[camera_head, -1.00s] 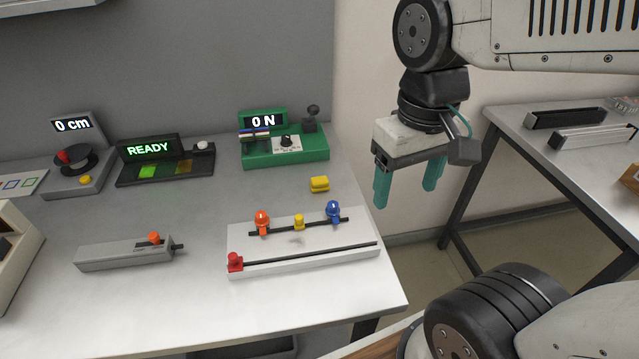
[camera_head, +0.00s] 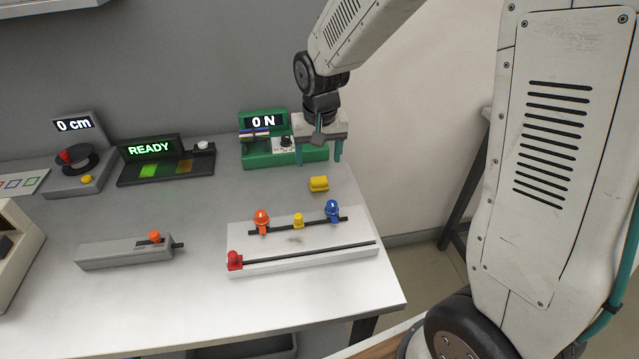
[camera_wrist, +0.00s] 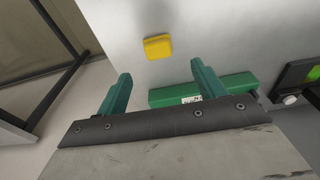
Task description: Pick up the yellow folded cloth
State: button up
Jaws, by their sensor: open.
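The yellow folded cloth (camera_head: 319,184) is a small yellow block-like bundle lying on the grey table, in front of the green device and behind the white rail board. In the wrist view the cloth (camera_wrist: 158,47) lies beyond the fingertips, between their lines. My gripper (camera_head: 319,161) is above the back right of the table, fingers pointing down, in front of the green device. Its teal fingers are apart with nothing between them, and the wrist view shows the same open gripper (camera_wrist: 157,75). The cloth is fully visible and apart from the fingers.
The green device (camera_head: 262,158) reading "0 N" stands close behind my gripper. The white board (camera_head: 300,262) with orange, yellow and blue knobs lies in front of the cloth. A grey slider box (camera_head: 110,254) and a READY panel (camera_head: 130,175) are further left. The table's right edge is near.

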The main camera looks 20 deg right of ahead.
aim_at(319, 179)
notch_tip(319, 179, down, 7)
jog(key=shift+w+d+r, duration=0.1)
jog(key=shift+w+d, duration=0.05)
jog(key=c, duration=1.1)
notch_tip(319, 179, up, 10)
jog(key=shift+r, duration=0.1)
jog(key=shift+o, duration=0.5)
